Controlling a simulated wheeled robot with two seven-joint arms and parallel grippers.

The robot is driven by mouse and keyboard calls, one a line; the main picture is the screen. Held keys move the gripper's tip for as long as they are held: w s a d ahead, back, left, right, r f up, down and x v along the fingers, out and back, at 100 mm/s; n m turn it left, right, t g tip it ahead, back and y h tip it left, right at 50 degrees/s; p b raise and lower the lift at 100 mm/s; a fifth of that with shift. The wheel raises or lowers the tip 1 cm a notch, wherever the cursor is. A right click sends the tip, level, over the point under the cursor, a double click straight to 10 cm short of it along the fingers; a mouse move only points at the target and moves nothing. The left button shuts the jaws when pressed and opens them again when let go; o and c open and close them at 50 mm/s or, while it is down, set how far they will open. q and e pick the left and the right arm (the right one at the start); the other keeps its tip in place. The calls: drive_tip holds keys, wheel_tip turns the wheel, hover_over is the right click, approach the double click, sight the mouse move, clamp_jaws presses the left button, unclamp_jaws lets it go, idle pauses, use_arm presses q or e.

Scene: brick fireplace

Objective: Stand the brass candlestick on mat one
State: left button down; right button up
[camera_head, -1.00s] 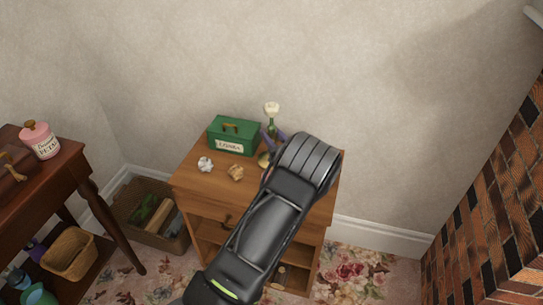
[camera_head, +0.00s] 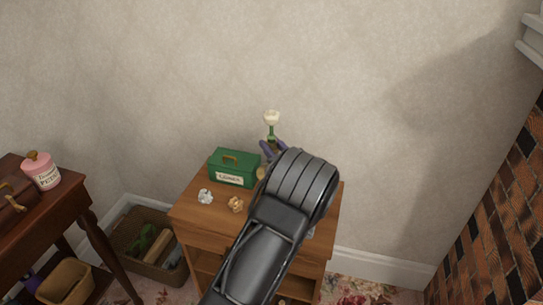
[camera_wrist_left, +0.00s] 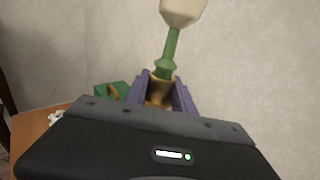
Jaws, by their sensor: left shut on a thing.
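The candlestick (camera_head: 271,131) has a cream cup-shaped top, a green stem and a brass-coloured lower part. It stands upright in my left gripper (camera_head: 271,149), which is shut on it above the right rear of the small wooden cabinet. In the left wrist view, the purple fingers of the gripper (camera_wrist_left: 162,95) clasp the brass part of the candlestick (camera_wrist_left: 158,89). My own wrist hides most of its lower end in the head view. I can make out no mat in these frames. My right gripper is not in view.
A green box (camera_head: 235,167) and two crumpled lumps, one white (camera_head: 205,196) and one tan (camera_head: 236,204), occupy the cabinet top (camera_head: 197,217). The wall is close behind. A dark table (camera_head: 70,209) with a pink jar (camera_head: 41,172) stands left; a basket (camera_head: 139,253) sits between.

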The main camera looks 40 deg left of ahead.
use_arm(q)
drive_tip(key=shift+r, duration=0.8)
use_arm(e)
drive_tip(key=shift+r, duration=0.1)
